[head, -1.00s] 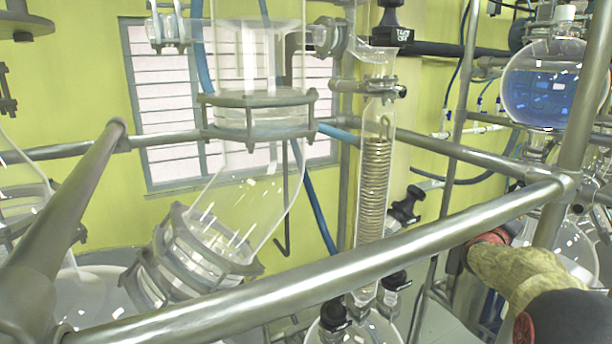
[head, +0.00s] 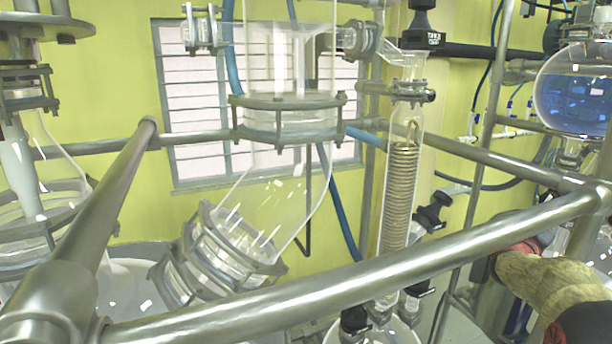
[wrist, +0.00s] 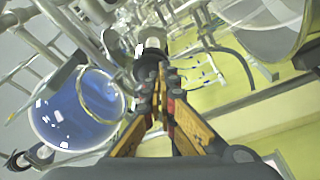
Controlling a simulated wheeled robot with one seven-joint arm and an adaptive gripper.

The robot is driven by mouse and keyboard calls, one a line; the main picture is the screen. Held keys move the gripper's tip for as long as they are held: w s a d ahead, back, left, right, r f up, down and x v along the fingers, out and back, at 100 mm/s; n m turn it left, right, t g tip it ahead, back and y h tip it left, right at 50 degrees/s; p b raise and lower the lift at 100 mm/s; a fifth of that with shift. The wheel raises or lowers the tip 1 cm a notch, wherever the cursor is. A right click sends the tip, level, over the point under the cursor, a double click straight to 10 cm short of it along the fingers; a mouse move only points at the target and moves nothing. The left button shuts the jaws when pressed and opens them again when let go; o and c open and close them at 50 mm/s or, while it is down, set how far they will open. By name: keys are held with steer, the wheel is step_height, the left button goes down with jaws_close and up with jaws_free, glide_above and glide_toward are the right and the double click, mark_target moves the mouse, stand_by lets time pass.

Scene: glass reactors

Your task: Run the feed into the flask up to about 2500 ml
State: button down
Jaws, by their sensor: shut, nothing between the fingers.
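A round glass vessel of blue liquid (head: 572,92) is at the right edge of the head view. It also shows at the left in the wrist view (wrist: 72,112). A glass and metal outlet (head: 572,150) hangs under it in the head view. The receiving flask and its level marks cannot be made out clearly; the rail and a wrapped hose cover that area. My gripper (wrist: 160,82) is shut and empty in the wrist view, to the right of the blue vessel. A dark round fitting (wrist: 148,64) lies just beyond the fingertips; I cannot tell whether they touch it. The head view does not show my gripper.
A thick metal rail (head: 400,268) crosses the front of the head view. A tan wrapped hose (head: 545,280) is at lower right. A glass column with a metal coil (head: 402,195) and a large bent glass vessel (head: 285,190) stand behind the rail.

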steer(key=shift+s+d+r+p, duration=0.1)
steer(key=shift+s+r+p, duration=0.2)
steer(key=shift+r+p, duration=0.5)
steer(key=shift+s+d+r+p, duration=0.1)
steer(key=shift+s+r+p, duration=0.15)
steer(key=shift+r+p, duration=0.2)
steer(key=shift+s+d+r+p, duration=0.1)
steer(key=shift+s+r+p, duration=0.1)
steer(key=shift+r+p, duration=0.25)
steer(key=shift+s, duration=0.1)
steer(key=shift+p, duration=0.8)
steer(key=shift+s+f, duration=0.15)
steer(key=shift+f, duration=0.15)
steer(key=v, duration=0.5)
steer(key=shift+a+r+p, duration=0.35)
steer(key=shift+a+p, duration=0.05)
steer(key=shift+a, duration=0.15)
